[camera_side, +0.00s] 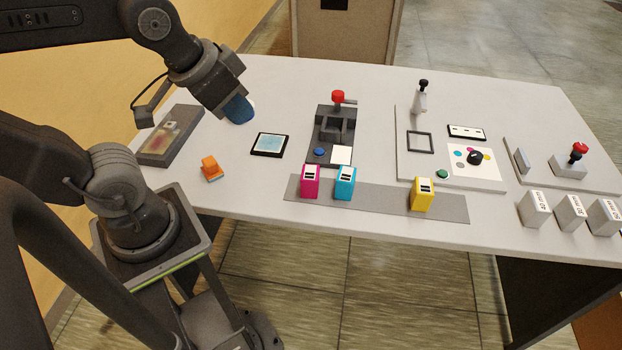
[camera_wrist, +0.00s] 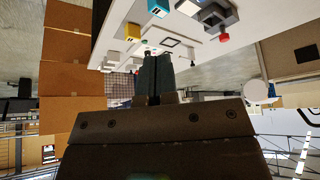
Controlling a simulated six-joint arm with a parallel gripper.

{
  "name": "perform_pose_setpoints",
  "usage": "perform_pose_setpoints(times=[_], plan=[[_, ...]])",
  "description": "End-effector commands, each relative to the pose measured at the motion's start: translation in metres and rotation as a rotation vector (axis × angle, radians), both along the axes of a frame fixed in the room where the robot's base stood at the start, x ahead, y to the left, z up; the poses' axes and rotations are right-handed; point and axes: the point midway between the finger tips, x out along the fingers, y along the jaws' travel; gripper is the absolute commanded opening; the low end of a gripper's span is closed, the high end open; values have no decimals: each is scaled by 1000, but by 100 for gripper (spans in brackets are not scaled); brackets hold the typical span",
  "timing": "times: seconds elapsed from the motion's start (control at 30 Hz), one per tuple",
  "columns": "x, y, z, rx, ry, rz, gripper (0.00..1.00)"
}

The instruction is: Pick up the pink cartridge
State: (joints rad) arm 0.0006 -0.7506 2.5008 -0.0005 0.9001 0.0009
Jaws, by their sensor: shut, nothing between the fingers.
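The pink cartridge (camera_side: 310,182) stands upright on the grey strip (camera_side: 384,201) at the front of the table, in the side view. A cyan cartridge (camera_side: 345,183) stands just to its right, and a yellow cartridge (camera_side: 423,194) stands farther right. My gripper (camera_side: 240,112) is above the table's left part, up and to the left of the pink cartridge and well apart from it. In the wrist view my gripper's fingers (camera_wrist: 154,80) are together and empty. That view also shows the cyan cartridge (camera_wrist: 160,7) and yellow cartridge (camera_wrist: 134,31); I cannot see the pink one there.
An orange block (camera_side: 211,169) and a blue-screened pad (camera_side: 269,145) lie left of the strip. A dark station with a red knob (camera_side: 338,97) stands behind the cartridges. White labelled blocks (camera_side: 534,209) stand at the right. The table front left of the strip is clear.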

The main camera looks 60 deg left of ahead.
Motion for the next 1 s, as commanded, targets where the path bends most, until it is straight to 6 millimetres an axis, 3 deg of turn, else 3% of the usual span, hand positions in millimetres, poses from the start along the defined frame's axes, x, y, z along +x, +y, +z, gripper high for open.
perform_pose_setpoints(times=[0.47,1.0], plan=[[0,0,0,0,0,1,0],[0,0,0,0,0,1,52]])
